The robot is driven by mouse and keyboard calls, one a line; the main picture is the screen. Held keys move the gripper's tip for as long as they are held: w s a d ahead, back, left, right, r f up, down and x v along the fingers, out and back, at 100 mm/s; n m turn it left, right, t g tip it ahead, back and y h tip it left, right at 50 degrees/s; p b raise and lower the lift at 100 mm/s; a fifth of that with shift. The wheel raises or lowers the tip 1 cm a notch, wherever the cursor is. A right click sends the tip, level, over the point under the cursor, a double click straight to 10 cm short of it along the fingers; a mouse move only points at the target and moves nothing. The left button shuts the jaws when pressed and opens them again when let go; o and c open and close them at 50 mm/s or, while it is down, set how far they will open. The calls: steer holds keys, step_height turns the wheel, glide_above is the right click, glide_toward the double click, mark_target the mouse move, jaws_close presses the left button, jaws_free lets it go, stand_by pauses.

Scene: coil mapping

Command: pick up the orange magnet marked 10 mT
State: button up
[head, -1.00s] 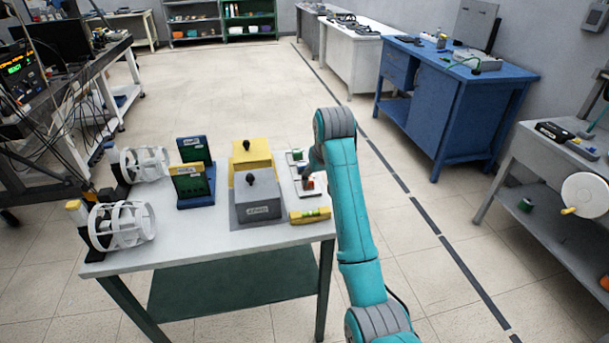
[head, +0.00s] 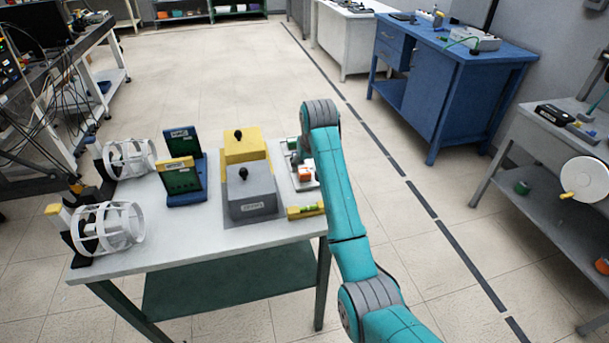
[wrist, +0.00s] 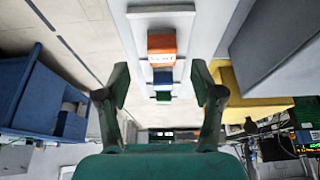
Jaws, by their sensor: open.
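The orange magnet (wrist: 161,44) is a block with a white label on its side, standing on a white tray (wrist: 160,9) in the wrist view. The label is too small to read with certainty. A blue block (wrist: 163,77) and a green block (wrist: 163,96) are in line with it. My gripper (wrist: 161,76) is open and empty, one finger on each side of the row, with the orange block ahead of the fingertips. In the head view the orange magnet (head: 306,174) shows at the table's right edge, beside my arm, which partly hides the tray and the gripper.
A grey box (head: 251,197) and a yellow box (head: 246,148) with black knobs stand left of the tray. A yellow level (head: 305,211) lies in front of it. Green panels (head: 180,178) and white coils (head: 108,228) fill the table's left.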

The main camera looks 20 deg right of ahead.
mark_target(305, 172)
steer(key=x, duration=0.4)
steer(key=shift+a+f, duration=0.15)
jaws_close()
